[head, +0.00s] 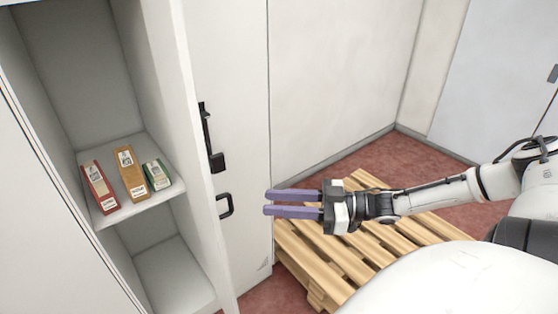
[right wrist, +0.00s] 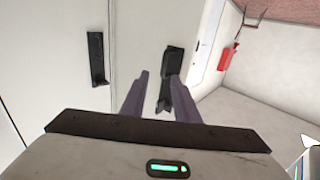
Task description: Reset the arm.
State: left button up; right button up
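My right arm reaches in from the right in the head view. Its gripper (head: 268,203) has two purple fingers with a gap between them, and nothing is held. It is in front of the white cabinet door (head: 240,120), just right of the lower black handle (head: 225,206), with no clear contact. In the right wrist view the open fingers of the right gripper (right wrist: 160,80) point toward the cabinet front, with a black handle (right wrist: 172,65) beyond them. My left gripper is in neither view.
An open cabinet compartment at left has a shelf (head: 150,200) with a red box (head: 100,188), an orange box (head: 131,174) and a green box (head: 157,175). A wooden pallet (head: 350,262) lies on the red floor below my right arm. A red extinguisher (right wrist: 229,57) hangs on the wall.

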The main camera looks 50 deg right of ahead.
jog(key=shift+f, duration=0.1)
jog(key=s+a+f+m+g+h, duration=0.2)
jog(key=s+a+f+m+h, duration=0.1)
jog(key=s+a+f, duration=0.4)
jog(key=s+a+f+m+g+h, duration=0.3)
jog(key=s+a+f+h, duration=0.3)
jog(key=a+f, duration=0.7)
notch_tip(320, 180, down, 6)
jog(key=shift+s+a+f, duration=0.25)
jog(key=shift+s, duration=0.1)
